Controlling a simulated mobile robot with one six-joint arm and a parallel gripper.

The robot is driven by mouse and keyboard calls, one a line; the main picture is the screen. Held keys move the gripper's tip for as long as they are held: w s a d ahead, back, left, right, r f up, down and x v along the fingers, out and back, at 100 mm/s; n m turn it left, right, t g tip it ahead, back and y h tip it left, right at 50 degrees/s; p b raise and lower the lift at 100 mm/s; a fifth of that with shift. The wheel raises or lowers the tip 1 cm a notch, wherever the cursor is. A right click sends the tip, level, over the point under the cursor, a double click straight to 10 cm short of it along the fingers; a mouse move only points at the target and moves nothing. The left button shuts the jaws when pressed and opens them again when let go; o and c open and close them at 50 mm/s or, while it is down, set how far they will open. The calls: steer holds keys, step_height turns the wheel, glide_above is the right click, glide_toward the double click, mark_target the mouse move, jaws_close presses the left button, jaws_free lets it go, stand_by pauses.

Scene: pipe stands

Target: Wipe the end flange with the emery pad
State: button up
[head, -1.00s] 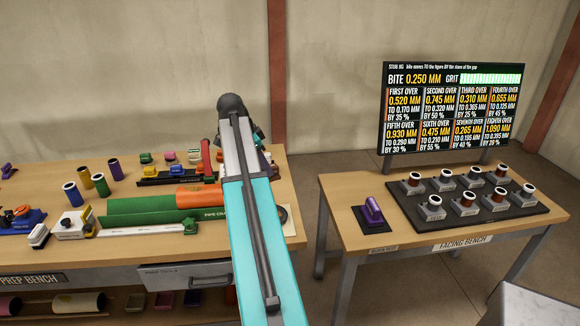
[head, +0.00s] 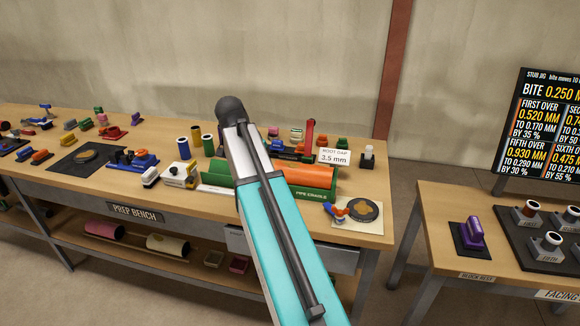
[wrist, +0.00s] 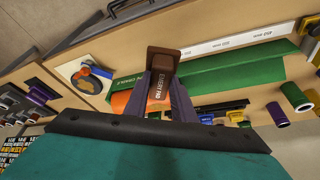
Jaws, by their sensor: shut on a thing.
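In the head view the gripper and pad are hidden behind my arm. A grey round flange-like disc (head: 362,209) lies on a cream plate at the right end of the prep bench. A blue and orange clamp-like tool (head: 337,212) lies at its left edge. The disc also shows in the wrist view (wrist: 88,80), to the left of the pad and apart from it. I cannot tell for certain that this disc is the end flange.
The prep bench (head: 376,228) holds an orange and green pipe in a cradle (head: 308,178), a root gap card (head: 334,157) and several coloured tools. The facing bench (head: 437,220) stands to the right, with a floor gap between. A purple block (head: 473,233) sits on it.

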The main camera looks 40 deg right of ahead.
steer(key=w+a+f+n+t+y+b, duration=0.1)
steer(key=a+n+t+y, duration=0.1)
steer(key=a+n, duration=0.5)
steer(key=w+a+f+n+t+y+b, duration=0.1)
steer(key=a+n, duration=0.7)
steer(key=a, duration=1)
steer(key=shift+w+a+n+t+y, duration=0.15)
steer(key=shift+w+n+t+y, duration=0.2)
steer(key=shift+w+y, duration=0.35)
steer(key=shift+a, duration=0.1)
